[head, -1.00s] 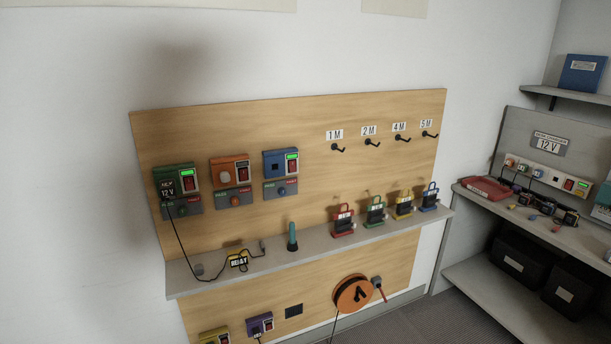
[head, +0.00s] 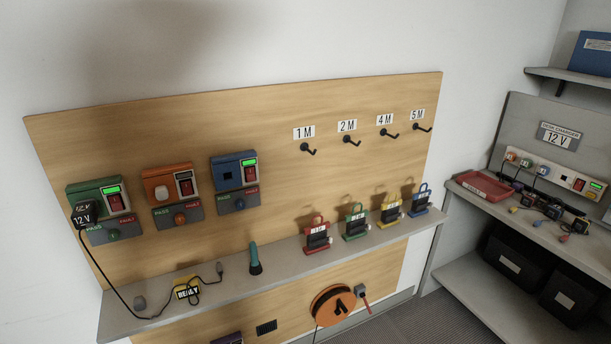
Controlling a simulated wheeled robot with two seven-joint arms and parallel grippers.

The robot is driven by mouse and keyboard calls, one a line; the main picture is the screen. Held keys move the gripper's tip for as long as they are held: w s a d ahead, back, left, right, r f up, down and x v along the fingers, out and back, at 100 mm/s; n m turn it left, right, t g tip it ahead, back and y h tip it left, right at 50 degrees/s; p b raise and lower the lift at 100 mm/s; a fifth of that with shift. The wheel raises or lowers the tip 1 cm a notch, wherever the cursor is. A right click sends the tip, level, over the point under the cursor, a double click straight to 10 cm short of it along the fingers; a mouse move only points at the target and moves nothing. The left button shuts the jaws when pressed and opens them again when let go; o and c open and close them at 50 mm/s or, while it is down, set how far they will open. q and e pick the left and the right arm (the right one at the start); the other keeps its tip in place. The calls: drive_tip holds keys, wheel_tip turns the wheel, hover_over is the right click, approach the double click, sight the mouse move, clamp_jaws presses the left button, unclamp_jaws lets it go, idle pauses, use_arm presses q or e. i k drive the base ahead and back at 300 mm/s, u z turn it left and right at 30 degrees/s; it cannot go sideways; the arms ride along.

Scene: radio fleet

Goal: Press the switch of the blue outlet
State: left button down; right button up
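The blue outlet (head: 233,171) is mounted on the wooden board, right of the orange outlet (head: 168,187) and green outlet (head: 99,200). It has a dark square socket at its left. Its red switch (head: 251,174) is at its right, below a lit green indicator. A grey pass/fault panel (head: 238,200) with a blue button sits under it. Nothing is plugged into the blue outlet. The green outlet holds a black 12 V adapter (head: 84,217) with a hanging cord. Neither of my grippers is in view.
A grey shelf (head: 285,266) below carries a yellow relay tag (head: 187,291), a teal-topped tool (head: 255,260) and several coloured padlock-like devices. An orange reel (head: 333,305) hangs underneath. A desk charger (head: 545,170) stands on the right-hand shelving. The board around the blue outlet is clear.

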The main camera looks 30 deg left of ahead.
sight(250, 172)
drive_tip(key=u, duration=0.25)
drive_tip(key=i, duration=1)
drive_tip(key=u, duration=0.55)
